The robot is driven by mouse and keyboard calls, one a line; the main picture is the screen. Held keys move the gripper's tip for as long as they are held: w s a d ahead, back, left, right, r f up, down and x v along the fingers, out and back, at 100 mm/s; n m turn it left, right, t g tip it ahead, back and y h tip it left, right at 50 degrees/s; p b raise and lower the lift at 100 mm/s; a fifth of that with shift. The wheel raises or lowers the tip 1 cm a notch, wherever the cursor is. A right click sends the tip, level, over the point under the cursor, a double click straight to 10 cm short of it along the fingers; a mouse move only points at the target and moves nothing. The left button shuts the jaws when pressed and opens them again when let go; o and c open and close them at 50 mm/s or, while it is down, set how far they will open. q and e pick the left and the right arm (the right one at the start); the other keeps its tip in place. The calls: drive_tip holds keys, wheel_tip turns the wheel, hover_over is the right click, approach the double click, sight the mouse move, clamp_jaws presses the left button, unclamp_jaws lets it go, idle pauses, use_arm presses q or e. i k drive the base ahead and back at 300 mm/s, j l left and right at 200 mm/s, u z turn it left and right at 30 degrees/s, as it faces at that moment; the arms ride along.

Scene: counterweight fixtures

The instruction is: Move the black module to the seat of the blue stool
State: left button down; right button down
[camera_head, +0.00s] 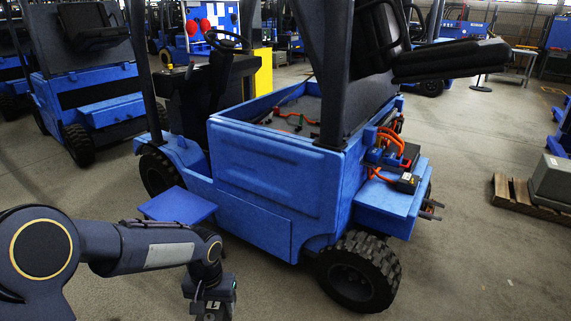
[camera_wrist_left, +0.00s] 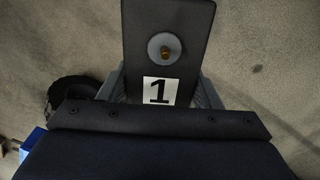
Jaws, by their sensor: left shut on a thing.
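My left gripper (camera_head: 210,291) is low in front of the forklift in the head view, at the bottom edge. It is shut on a black module (camera_wrist_left: 168,28), which has a round grey disc with a brass knob and a white label reading 1. The grey fingers of the left gripper (camera_wrist_left: 160,98) show on either side of it in the wrist view. The blue stool's seat (camera_head: 178,205) is a flat blue square just above my left forearm, left of and beyond the gripper. The stool's lower part is hidden behind my arm. My right gripper is not in view.
A blue forklift (camera_head: 270,180) with an open compartment stands close beyond the stool. Its rear ledge (camera_head: 385,195) carries orange cables and a dark box. A grey box on a wooden pallet (camera_head: 521,193) lies at the right. The floor at the lower right is clear.

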sight(177, 206)
drive_tip(key=i+j+z, duration=0.4)
drive_tip(key=j, duration=0.3)
drive_tip(key=i+j+z, duration=0.25)
drive_tip(key=j+z, duration=0.2)
drive_tip(key=j, duration=0.3)
drive_tip(key=i+j+z, duration=0.2)
drive_tip(key=j, duration=0.25)
drive_tip(key=i+j, duration=0.1)
drive_tip(key=j, duration=0.5)
drive_tip(key=i+j, duration=0.1)
drive_tip(key=j, duration=0.45)
drive_tip(key=i+j+z, duration=0.1)
drive_tip(key=j, duration=0.5)
drive_tip(key=i+j, duration=0.1)
drive_tip(key=j, duration=1.1)
drive_tip(key=i+z, duration=0.05)
drive_tip(key=i, duration=0.05)
